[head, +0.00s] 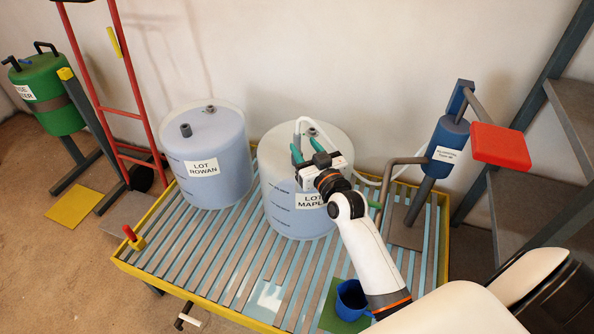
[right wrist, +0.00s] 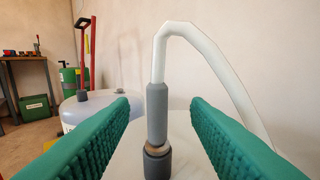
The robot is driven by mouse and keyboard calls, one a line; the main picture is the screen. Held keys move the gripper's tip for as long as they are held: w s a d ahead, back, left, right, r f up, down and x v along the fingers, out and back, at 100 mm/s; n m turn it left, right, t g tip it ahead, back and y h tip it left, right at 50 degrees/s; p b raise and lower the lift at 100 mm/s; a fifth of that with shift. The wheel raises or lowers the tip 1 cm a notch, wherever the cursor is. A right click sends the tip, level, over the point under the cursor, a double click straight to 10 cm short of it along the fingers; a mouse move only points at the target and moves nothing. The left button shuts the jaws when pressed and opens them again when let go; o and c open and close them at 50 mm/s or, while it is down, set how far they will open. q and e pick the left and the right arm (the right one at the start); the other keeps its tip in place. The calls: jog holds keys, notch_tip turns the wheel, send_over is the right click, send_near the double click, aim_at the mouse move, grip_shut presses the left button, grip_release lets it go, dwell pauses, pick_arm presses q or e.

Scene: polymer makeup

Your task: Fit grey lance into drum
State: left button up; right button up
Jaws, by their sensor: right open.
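The grey lance (right wrist: 157,112) stands upright at the dark collar (right wrist: 156,163) on top of the drum labelled LOT MAPLE (head: 285,205). A brownish ring shows between lance and collar. A white hose (right wrist: 205,50) rises from the lance, bends over and runs down to the right. My right gripper (head: 307,149) is open over this drum's top. In the right wrist view its green ridged fingers (right wrist: 160,108) stand on either side of the lance, with gaps on both sides. The lance's lower end is hidden. My left gripper is not in view.
The drum labelled LOT ROWAN (head: 212,160) stands to the left on the slatted, yellow-edged platform (head: 180,262). A blue pump with a red pad (head: 500,146) stands at the right. A blue jug (head: 352,299) sits at the front. A red frame (head: 84,75) stands behind left.

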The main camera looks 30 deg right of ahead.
aim_at(299, 142)
jog(key=w+b, duration=0.1)
jog(key=w, duration=0.5)
jog(key=shift+w+f, duration=0.15)
jog(key=shift+w, duration=0.1)
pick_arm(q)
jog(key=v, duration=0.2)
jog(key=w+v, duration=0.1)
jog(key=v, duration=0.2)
pick_arm(e)
grip_shut()
